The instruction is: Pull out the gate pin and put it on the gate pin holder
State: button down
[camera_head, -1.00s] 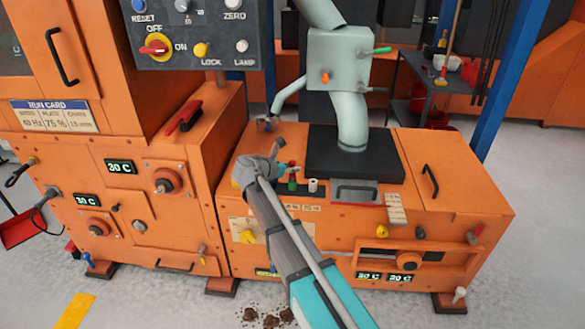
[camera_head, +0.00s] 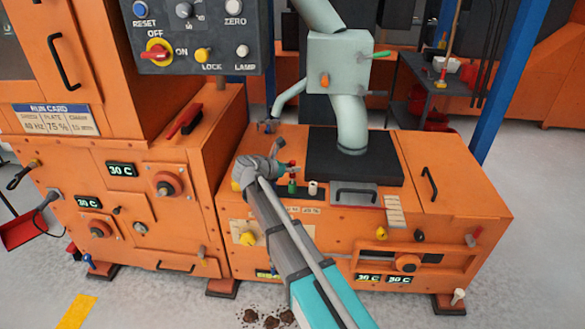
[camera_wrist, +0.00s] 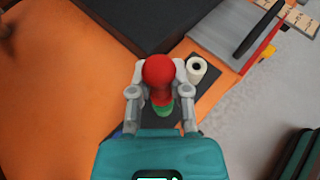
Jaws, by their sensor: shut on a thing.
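My gripper (camera_wrist: 160,80) is shut on a red-knobbed pin (camera_wrist: 160,72), which looks like the gate pin. The knob hides most of its shaft. A green round piece (camera_wrist: 160,108) shows just below the knob; I cannot tell whether it touches the pin. In the head view my gripper (camera_head: 284,168) is above the dark strip (camera_head: 325,193) on the orange machine. The green piece (camera_head: 292,187) and a white hollow cylinder (camera_head: 313,187) stand on that strip. The white cylinder also shows right of the knob in the wrist view (camera_wrist: 196,69). I cannot tell which piece is the holder.
A grey plate with a dark handle (camera_head: 355,192) lies right of the strip. The orange top right (camera_head: 460,190) is mostly clear.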

aim_at(292, 161)
jog(key=shift+r+p, duration=1.95)
jog(key=shift+r, duration=0.1)
jog(key=shift+r, duration=0.2)
jog(key=shift+r+p, duration=1.95)
jog(key=shift+p, duration=0.15)
